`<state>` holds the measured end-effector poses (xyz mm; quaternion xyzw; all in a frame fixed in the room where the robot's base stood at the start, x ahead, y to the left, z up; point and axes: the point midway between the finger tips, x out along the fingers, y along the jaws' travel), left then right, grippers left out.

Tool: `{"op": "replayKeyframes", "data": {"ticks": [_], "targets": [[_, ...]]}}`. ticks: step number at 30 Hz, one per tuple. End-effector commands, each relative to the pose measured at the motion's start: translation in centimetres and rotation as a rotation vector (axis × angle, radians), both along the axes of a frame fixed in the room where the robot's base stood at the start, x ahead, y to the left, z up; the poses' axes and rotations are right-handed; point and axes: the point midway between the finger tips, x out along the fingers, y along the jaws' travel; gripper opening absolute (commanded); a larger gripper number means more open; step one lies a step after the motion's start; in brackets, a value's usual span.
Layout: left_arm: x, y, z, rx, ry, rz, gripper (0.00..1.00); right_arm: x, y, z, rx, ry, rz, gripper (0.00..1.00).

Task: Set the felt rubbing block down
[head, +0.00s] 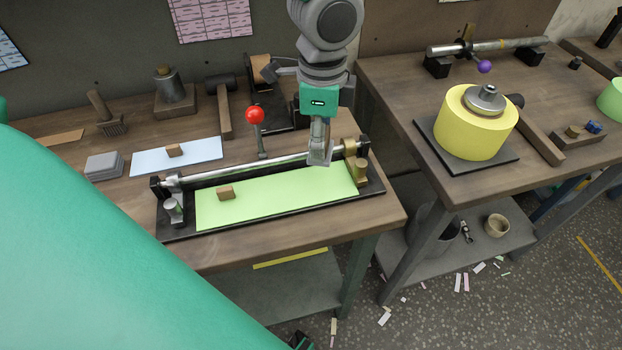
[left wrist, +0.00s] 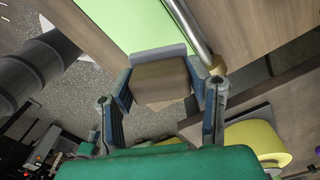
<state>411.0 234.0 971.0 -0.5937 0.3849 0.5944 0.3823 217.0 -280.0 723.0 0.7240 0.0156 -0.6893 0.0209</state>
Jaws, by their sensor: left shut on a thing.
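My left gripper (head: 320,155) hangs over the right end of the light green sheet (head: 275,196), close to the steel bar (head: 255,168). It is shut on the felt rubbing block. In the left wrist view the block (left wrist: 162,82) is a brown piece with a grey layer along its far edge, held between both fingers (left wrist: 160,90). In the head view the gripper mostly hides the block. I cannot tell whether the block touches the sheet. My right gripper is not in view.
A small wooden block (head: 226,193) lies on the green sheet's left part. A red-knobbed lever (head: 255,117) stands behind the bar. A pale blue sheet (head: 200,160) lies at left. A yellow roll (head: 465,130) stands on the right bench, across a gap.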

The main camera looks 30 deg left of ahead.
Motion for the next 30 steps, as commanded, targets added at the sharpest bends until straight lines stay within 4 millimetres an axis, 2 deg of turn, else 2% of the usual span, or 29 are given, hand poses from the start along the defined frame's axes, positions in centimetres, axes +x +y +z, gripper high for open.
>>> {"op": "replayKeyframes", "data": {"ticks": [3,9,15,20,27,30], "targets": [[-0.7,0.1,1.2,0.001,-0.002,-0.298,0.14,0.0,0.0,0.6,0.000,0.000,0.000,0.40],[-1.7,0.3,2.5,0.001,-0.004,-0.760,0.14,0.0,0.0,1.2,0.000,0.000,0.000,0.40],[-2.4,0.4,3.1,0.000,-0.005,-1.044,0.14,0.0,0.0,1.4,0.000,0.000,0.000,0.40],[-2.5,0.4,2.4,-0.001,-0.003,-1.126,0.14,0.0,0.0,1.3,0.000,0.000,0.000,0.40],[-2.6,0.4,-2.1,0.000,-0.001,-1.133,0.14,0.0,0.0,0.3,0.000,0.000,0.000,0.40],[-2.6,0.4,-2.9,0.000,-0.003,-1.132,0.14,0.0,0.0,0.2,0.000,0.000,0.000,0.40]]}}
